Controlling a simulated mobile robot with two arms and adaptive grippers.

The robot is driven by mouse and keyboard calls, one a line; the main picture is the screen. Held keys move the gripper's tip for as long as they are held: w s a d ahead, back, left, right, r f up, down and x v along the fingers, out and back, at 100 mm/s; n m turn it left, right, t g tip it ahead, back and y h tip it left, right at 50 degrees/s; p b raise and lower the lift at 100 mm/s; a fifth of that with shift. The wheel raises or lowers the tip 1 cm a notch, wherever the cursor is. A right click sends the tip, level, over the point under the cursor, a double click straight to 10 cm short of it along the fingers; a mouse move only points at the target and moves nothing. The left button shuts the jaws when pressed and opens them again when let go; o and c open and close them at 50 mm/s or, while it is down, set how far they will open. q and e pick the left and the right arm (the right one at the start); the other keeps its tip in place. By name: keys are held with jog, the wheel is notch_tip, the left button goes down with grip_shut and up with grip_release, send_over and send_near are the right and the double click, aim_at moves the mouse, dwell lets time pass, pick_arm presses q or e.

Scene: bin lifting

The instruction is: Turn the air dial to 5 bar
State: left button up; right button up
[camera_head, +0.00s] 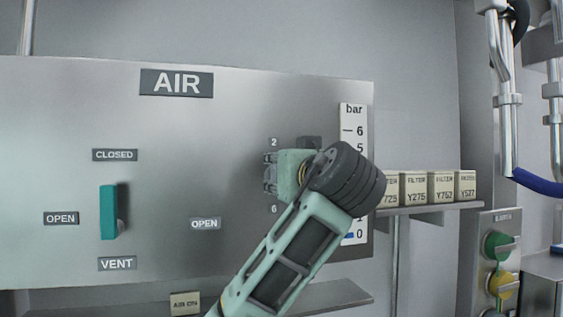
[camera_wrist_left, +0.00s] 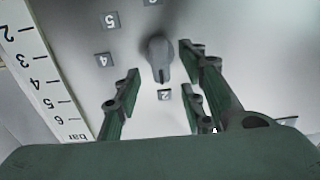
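The air dial (camera_wrist_left: 158,60) is a grey knob on the steel panel. In the left wrist view, which is upside down, its narrow end points at the 2 label (camera_wrist_left: 164,95). The 5 label (camera_wrist_left: 111,21) stands on the dial's far left side in that view. My left gripper (camera_wrist_left: 162,88) is open, with its green-padded fingers on either side of the knob's pointer end; I see no contact. In the head view, my left gripper (camera_head: 272,172) is at the panel between the 2 and 6 labels, and the gripper and wrist hide the dial.
The bar scale (camera_head: 353,115) is partly hidden by my left arm; blue shows beside its 0. A teal handle (camera_head: 108,212) stands upright between CLOSED and VENT labels. Filter boxes (camera_head: 440,188) sit on a shelf at right. A green knob (camera_head: 497,245) is lower right.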

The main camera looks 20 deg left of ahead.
pick_arm(q)
jog(key=p+x, duration=0.1)
jog(key=x, duration=0.2)
jog(key=shift+s, duration=0.1)
jog(key=shift+c, duration=0.5)
grip_shut()
